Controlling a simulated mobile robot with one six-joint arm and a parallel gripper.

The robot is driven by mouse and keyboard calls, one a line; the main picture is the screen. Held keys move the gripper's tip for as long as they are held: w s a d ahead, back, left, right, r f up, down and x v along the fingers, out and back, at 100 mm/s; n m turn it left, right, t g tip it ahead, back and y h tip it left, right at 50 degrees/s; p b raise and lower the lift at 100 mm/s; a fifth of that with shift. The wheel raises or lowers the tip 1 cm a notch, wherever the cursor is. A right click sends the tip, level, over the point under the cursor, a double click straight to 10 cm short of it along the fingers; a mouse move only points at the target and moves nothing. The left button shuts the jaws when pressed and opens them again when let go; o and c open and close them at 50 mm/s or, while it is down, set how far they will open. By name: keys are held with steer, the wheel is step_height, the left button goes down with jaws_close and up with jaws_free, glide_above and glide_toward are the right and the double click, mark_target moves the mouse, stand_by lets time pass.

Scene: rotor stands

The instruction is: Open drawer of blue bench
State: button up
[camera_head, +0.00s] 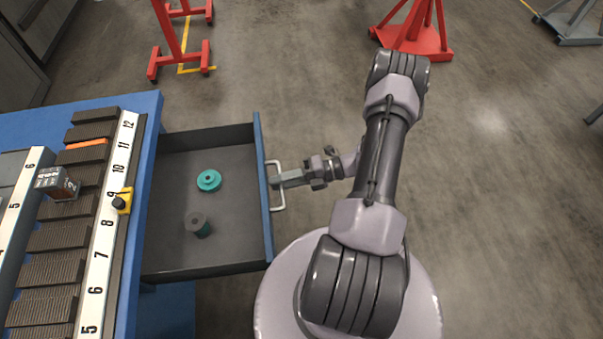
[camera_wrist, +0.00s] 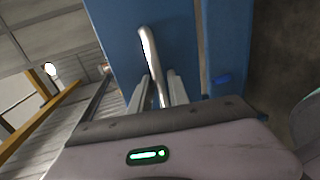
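The blue bench (camera_head: 145,104) stands at the left in the head view. Its drawer (camera_head: 225,240) is pulled far out to the right, with a grey inside and a blue front (camera_head: 262,165). The drawer's pale U-shaped handle (camera_head: 279,203) faces my arm. My gripper (camera_head: 283,179) is at the middle of the handle. In the wrist view, the handle (camera_wrist: 150,52) passes between my two close-set fingers (camera_wrist: 160,90). They look shut on it, though the contact is partly hidden. The blue front (camera_wrist: 115,40) fills the upper middle of that view.
A teal flanged part (camera_head: 209,180) and a dark cylinder (camera_head: 197,224) lie in the drawer. The bench top bears dark slats, numbered strips and a small dark box (camera_head: 57,183). Red stands (camera_head: 413,35) are on the floor behind. The floor right of my arm is clear.

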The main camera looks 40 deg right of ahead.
steer(key=p+v, duration=0.2)
steer(key=v, duration=1.5)
steer(key=shift+d+p, duration=0.2)
steer(key=shift+p, duration=0.15)
steer(key=shift+r, duration=0.1)
